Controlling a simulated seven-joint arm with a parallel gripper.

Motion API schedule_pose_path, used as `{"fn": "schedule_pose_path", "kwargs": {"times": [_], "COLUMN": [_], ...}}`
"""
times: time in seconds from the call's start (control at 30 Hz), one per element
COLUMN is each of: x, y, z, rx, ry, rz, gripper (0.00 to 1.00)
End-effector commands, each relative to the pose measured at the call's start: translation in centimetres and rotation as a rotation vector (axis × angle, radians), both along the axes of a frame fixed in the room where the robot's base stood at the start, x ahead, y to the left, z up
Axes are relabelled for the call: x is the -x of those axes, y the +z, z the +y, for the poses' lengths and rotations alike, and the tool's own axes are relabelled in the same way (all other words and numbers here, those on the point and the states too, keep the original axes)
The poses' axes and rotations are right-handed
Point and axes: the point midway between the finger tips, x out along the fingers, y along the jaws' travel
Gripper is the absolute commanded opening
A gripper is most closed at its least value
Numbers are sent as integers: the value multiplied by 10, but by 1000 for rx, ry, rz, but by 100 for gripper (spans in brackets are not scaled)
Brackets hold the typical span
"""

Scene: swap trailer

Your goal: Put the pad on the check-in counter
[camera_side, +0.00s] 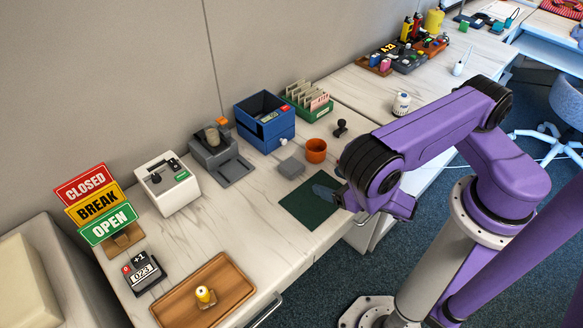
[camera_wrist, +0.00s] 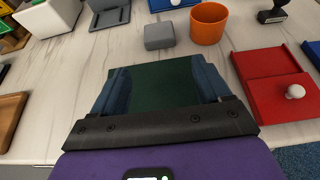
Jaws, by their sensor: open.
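A flat dark green mat (camera_side: 303,207) lies near the front edge of the pale marbled counter (camera_side: 235,232). My gripper (camera_side: 334,194) is low over the right part of this mat. In the wrist view its blue fingers stand apart on both sides of the green mat (camera_wrist: 163,92), with nothing seen held between them. A red flat case with a white knob (camera_wrist: 262,100) lies to the right of my gripper; my arm hides it in the side view. I cannot tell for sure which of these is the pad. A small grey block (camera_side: 291,167) lies just behind the mat.
An orange cup (camera_side: 316,151), a black-handled stamp (camera_side: 341,128) and a blue bin (camera_side: 264,122) stand behind the mat. A wooden tray (camera_side: 180,307) with a yellow-knobbed piece and a number counter (camera_side: 144,273) are at left. Marbled surface left of the mat is clear.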

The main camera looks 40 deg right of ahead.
Motion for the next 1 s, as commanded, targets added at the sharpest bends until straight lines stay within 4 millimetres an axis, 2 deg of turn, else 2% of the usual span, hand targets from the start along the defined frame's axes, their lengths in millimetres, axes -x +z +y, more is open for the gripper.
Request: {"fn": "schedule_pose_path", "kwargs": {"times": [0.5,0.77,1.0], "x": [-68,-83,-112], "y": [-27,-32,-40], "z": [-1,-1,1], "rx": [-4,-1,-3], "ry": [-7,-3,-5], "rz": [-4,-3,-5], "gripper": [77,77,77]}}
